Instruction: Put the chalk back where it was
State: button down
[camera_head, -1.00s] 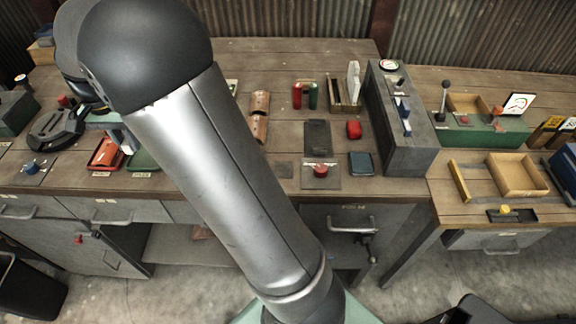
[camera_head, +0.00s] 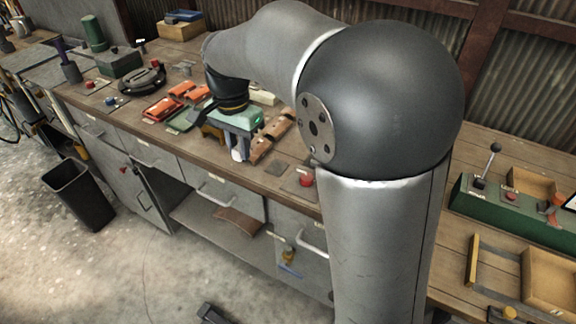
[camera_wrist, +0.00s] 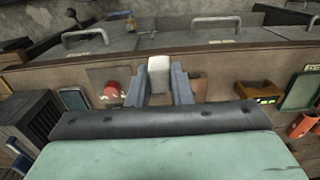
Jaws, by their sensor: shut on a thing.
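A white block, which looks like the chalk (camera_wrist: 158,70), is held between the fingers of my gripper (camera_wrist: 159,88) in the wrist view, with its end sticking out past them. In the head view my gripper (camera_head: 236,146) hangs over the front of the workbench, pointing down, and the pale chalk (camera_head: 238,155) shows at its tip. Whether the chalk touches the bench top cannot be told. The green-grey gripper body fills the bottom of the wrist view.
Brown leather pieces (camera_head: 272,138) lie right of my gripper. Red-orange trays (camera_head: 163,108) and a green tray (camera_head: 184,121) lie left of it. A red button (camera_head: 305,178) sits near the bench edge. A black bin (camera_head: 78,193) stands on the floor.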

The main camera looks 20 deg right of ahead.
jog(key=w+d+f+p, duration=0.1)
jog(key=w+d+f, duration=0.25)
jog(key=d, duration=0.25)
send_over(277, 167)
jog(key=f, duration=0.4)
jog(key=shift+s+a+f+p, duration=0.1)
jog(key=shift+s+a+p, duration=0.2)
jog(key=shift+a, duration=0.1)
jog(key=shift+w+d+f, duration=0.15)
jog(key=shift+d+f, duration=0.1)
jog(key=shift+f, duration=0.15)
jog(key=shift+w+d+f, duration=0.1)
jog(key=shift+d+f, duration=0.1)
jog(key=shift+f, duration=1.55)
jog(key=shift+f, duration=0.15)
jog(key=c, duration=1.3)
grip_release()
